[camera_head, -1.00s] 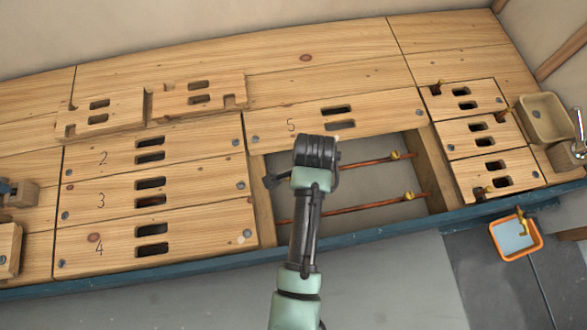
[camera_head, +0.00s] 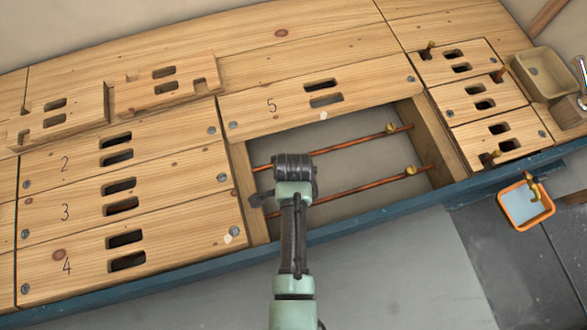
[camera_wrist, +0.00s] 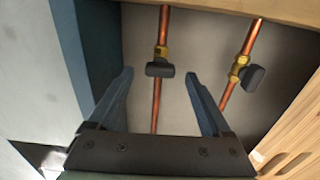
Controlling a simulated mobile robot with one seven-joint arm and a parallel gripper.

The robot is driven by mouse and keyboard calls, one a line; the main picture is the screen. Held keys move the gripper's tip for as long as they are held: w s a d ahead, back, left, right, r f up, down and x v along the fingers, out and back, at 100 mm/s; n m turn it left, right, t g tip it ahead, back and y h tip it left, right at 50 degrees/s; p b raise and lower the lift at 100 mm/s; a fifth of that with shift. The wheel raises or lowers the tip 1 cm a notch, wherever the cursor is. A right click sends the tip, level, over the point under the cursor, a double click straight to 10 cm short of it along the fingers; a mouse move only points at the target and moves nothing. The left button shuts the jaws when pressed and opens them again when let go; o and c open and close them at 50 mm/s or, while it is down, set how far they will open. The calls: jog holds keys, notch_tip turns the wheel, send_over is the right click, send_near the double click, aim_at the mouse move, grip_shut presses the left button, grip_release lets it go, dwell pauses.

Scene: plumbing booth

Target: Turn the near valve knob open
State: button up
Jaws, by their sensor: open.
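Two copper pipes run through an opening in the wooden bench. The near pipe (camera_head: 350,189) carries a brass valve (camera_head: 411,169). In the wrist view that valve has a dark knob (camera_wrist: 160,69) lying across the pipe. The far pipe's valve (camera_head: 391,128) has its own dark knob (camera_wrist: 253,77) in the wrist view, right of the near one. My gripper (camera_wrist: 159,74) is open and empty, its blue-grey fingers spread to either side of the near knob in the picture. I cannot tell the remaining distance. In the head view my gripper (camera_head: 294,168) is over the opening's left part, fingertips hidden.
Slotted wooden panels (camera_head: 130,245) lie left of the opening, and panel 5 (camera_head: 320,98) lies behind it. Smaller slotted panels (camera_head: 470,95) and a tan bin (camera_head: 543,75) are at the right. An orange-rimmed container (camera_head: 525,205) is beyond the blue front edge (camera_head: 360,225).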

jog(key=shift+f+b, duration=0.45)
jog(key=shift+f, duration=0.6)
grip_shut()
